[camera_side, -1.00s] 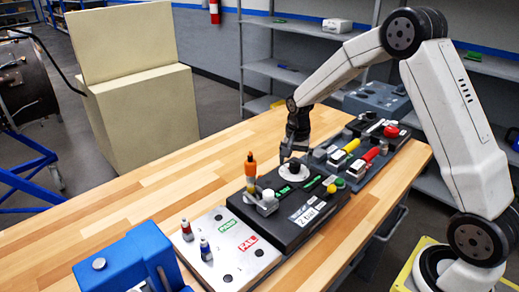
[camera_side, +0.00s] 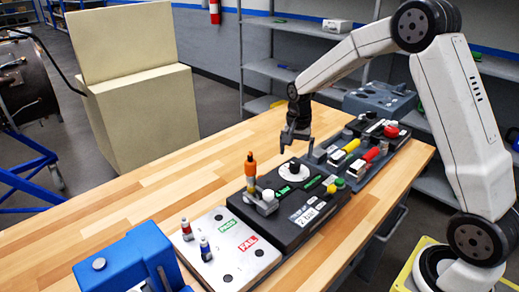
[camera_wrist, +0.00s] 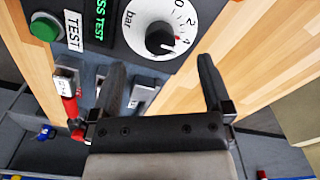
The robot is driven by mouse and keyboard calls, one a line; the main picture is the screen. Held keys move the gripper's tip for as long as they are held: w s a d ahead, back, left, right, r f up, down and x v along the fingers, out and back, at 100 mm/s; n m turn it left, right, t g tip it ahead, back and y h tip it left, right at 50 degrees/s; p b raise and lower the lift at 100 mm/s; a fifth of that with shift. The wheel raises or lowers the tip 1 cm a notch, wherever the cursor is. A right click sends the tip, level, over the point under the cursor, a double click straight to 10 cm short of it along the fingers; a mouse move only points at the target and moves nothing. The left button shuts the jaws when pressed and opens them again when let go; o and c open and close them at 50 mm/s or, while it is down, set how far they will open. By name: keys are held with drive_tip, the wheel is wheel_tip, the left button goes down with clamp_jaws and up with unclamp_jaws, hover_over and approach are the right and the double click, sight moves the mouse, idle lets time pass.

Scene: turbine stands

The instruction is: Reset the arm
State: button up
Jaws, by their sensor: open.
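My gripper (camera_side: 290,138) hangs above the work table, just behind the round white dial (camera_side: 293,170) of the black test stand (camera_side: 282,224). In the wrist view my gripper (camera_wrist: 165,85) is open, its two dark fingers spread with nothing between them. The dial (camera_wrist: 160,28) shows ahead of the fingers, with a black knob and a "bar" scale; its red mark lies near 4. My gripper is apart from the knob. An orange-topped part (camera_side: 251,168) stands upright at the stand's left end.
A blue box (camera_side: 133,262) stands at front left. Red and yellow handles (camera_side: 369,156) sit right of the dial. The wooden table (camera_side: 130,205) is clear on the left.

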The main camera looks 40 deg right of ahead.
drive_tip(key=s+a+n, duration=0.4)
drive_tip(key=s, duration=0.1)
drive_tip(key=s+a+n+t, duration=0.1)
drive_tip(key=s+a, duration=0.1)
drive_tip(key=shift+s+a+r+n, duration=0.3)
drive_tip(key=shift+a+r+n, duration=0.05)
drive_tip(key=shift+a+n, duration=0.05)
drive_tip(key=s+a+n, duration=0.2)
drive_tip(key=s+n, duration=0.1)
drive_tip(key=s, duration=0.2)
drive_tip(key=s+a+f+n+t, duration=0.1)
drive_tip(key=s+a+n, duration=0.1)
drive_tip(key=s, duration=0.3)
drive_tip(key=shift+a+n+t, duration=0.3)
drive_tip(key=shift+a+n, duration=0.05)
drive_tip(key=shift+n, duration=0.25)
clamp_jaws()
idle(0.4)
drive_tip(key=shift+d, duration=0.15)
idle(0.4)
